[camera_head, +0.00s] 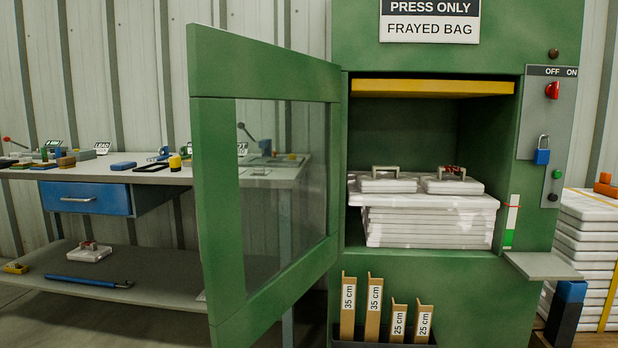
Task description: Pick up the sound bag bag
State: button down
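Two small white bags with loop handles lie side by side on a white stack inside the open green press. The left bag (387,186) has a plain grey handle with no red showing. The right bag (452,187) has red marks at its handle. Another small white bag (90,254), also with red at its handle, lies on the bench's lower shelf. A sign (430,20) above the opening reads "PRESS ONLY FRAYED BAG". Fraying itself is too small to make out. My gripper is not in view.
The green door (265,180) stands open to the left of the opening. A yellow plate (432,88) hangs above the bags. Marked 25 and 35 cm pieces (375,306) stand below. A small ledge (541,266) juts out at right. A cluttered workbench (210,174) stands left.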

aim_at(373, 183)
jog(key=i+j+z, duration=0.45)
jog(key=j, duration=0.4)
jog(key=j+z, duration=0.1)
jog(key=j, duration=0.35)
jog(key=j+z, duration=0.15)
jog(key=j, duration=0.3)
jog(key=k+j+z, duration=0.1)
jog(key=j, duration=0.3)
jog(key=k+j+z, duration=0.15)
jog(key=j, duration=0.3)
jog(key=j+z, duration=0.1)
jog(key=j, duration=0.35)
jog(key=i+l, duration=0.15)
jog(key=l, duration=0.3)
jog(key=i+l+u, duration=0.1)
jog(key=l, duration=0.35)
jog(key=i+l, duration=0.15)
jog(key=l, duration=0.3)
